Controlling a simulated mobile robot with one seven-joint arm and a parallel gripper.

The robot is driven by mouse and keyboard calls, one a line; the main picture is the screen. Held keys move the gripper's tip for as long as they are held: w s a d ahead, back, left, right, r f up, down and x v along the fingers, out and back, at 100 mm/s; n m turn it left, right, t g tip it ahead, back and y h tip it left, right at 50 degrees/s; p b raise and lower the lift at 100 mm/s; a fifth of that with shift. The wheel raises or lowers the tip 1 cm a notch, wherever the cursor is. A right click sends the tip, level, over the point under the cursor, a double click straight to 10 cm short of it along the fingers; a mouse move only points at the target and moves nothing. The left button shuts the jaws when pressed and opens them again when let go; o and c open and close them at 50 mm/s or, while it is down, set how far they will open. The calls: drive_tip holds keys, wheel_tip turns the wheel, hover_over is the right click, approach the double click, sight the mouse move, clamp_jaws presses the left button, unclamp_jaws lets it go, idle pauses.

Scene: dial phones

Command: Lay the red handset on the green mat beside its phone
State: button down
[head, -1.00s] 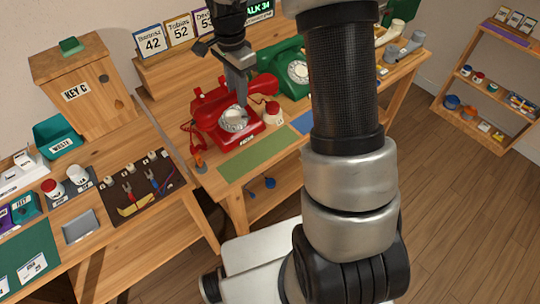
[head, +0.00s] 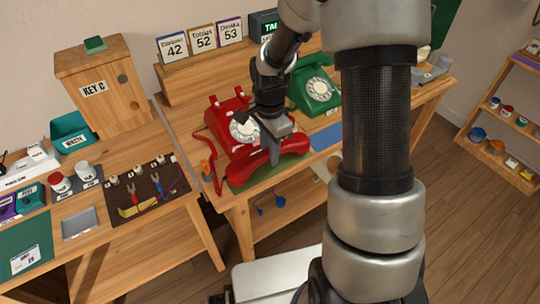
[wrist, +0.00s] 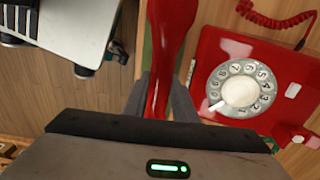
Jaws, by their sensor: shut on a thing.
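My gripper (head: 274,150) is shut on the red handset (head: 292,166), around the middle of its grip. The handset lies lengthwise over the green mat (head: 240,186), in front of the red phone (head: 222,122), and hides most of the mat. I cannot tell whether it touches the mat. The phone's cradle is empty. In the wrist view, my gripper's fingers (wrist: 158,100) are on both sides of the handset (wrist: 170,28), with the phone (wrist: 213,50) apart to its right. A thin green strip of mat shows left of the handset.
A green phone (head: 315,92) stands behind to the right, with a blue mat (head: 327,138) in front of it. A coiled red cord (wrist: 275,22) runs by the phone. An orange object (head: 206,168) is at the table's left edge.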

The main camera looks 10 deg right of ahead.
drive_tip(key=shift+f, duration=0.7)
drive_tip(key=shift+f, duration=0.2)
drive_tip(key=c, duration=1.5)
unclamp_jaws()
drive_tip(key=shift+o, duration=0.2)
